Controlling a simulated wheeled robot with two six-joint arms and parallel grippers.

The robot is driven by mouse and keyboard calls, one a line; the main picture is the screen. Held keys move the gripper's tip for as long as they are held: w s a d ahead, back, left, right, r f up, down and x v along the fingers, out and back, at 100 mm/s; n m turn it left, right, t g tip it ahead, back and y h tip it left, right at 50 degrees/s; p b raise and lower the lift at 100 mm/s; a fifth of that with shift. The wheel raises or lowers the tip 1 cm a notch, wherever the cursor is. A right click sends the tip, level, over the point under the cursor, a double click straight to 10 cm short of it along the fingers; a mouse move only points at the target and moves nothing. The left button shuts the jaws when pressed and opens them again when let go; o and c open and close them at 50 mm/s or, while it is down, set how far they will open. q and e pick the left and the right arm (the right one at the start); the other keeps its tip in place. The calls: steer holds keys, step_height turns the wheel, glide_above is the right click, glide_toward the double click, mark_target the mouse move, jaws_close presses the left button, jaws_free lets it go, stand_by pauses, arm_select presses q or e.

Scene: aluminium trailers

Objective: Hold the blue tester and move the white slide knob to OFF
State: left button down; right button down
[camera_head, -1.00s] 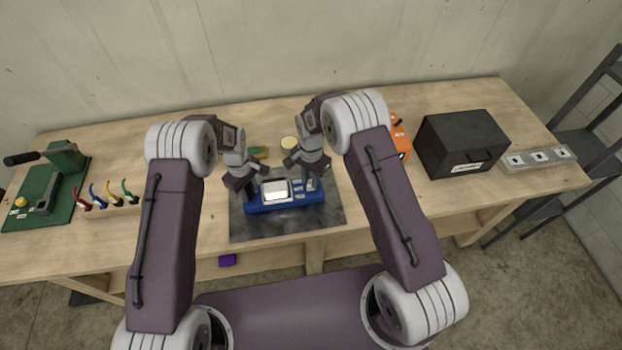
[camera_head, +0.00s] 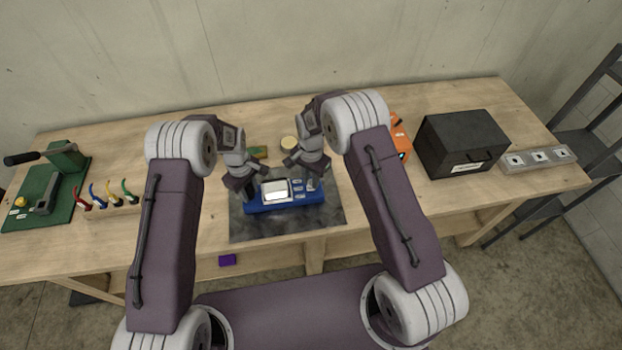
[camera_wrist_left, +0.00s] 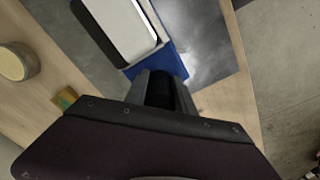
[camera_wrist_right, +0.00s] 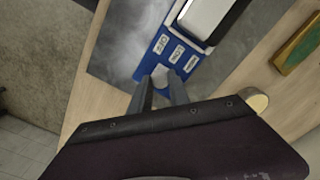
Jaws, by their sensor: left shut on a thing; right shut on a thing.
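The blue tester (camera_head: 284,207) lies on a dark grey mat (camera_head: 300,225), its pale screen (camera_head: 275,191) facing up and several white labels to the right of the screen. My left gripper (camera_head: 248,192) is shut on the tester's left end; the left wrist view shows the fingers (camera_wrist_left: 160,82) on the blue casing (camera_wrist_left: 157,64). My right gripper (camera_head: 316,180) is at the tester's right part. In the right wrist view its fingers (camera_wrist_right: 162,84) are closed around the small white slide knob (camera_wrist_right: 160,72), which they partly hide, beside the labels. The knob's exact position is unclear.
A round tan object (camera_head: 289,143) and a green-yellow piece (camera_head: 258,152) lie behind the tester. An orange device (camera_head: 400,140) and a black box (camera_head: 461,143) stand to the right. Coloured-handled tools (camera_head: 106,194) stand in a rack to the left. Table before the mat is clear.

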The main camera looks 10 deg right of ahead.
arm_select(q)
steer(key=shift+a, duration=0.15)
arm_select(e)
steer(key=shift+d, duration=0.15)
steer(key=shift+s, duration=1.55)
steer(key=c, duration=1.2)
jaws_free()
steer(key=shift+w+r, duration=0.1)
steer(key=shift+r, duration=0.1)
step_height(320, 180, up, 12)
steer(key=shift+f, duration=0.2)
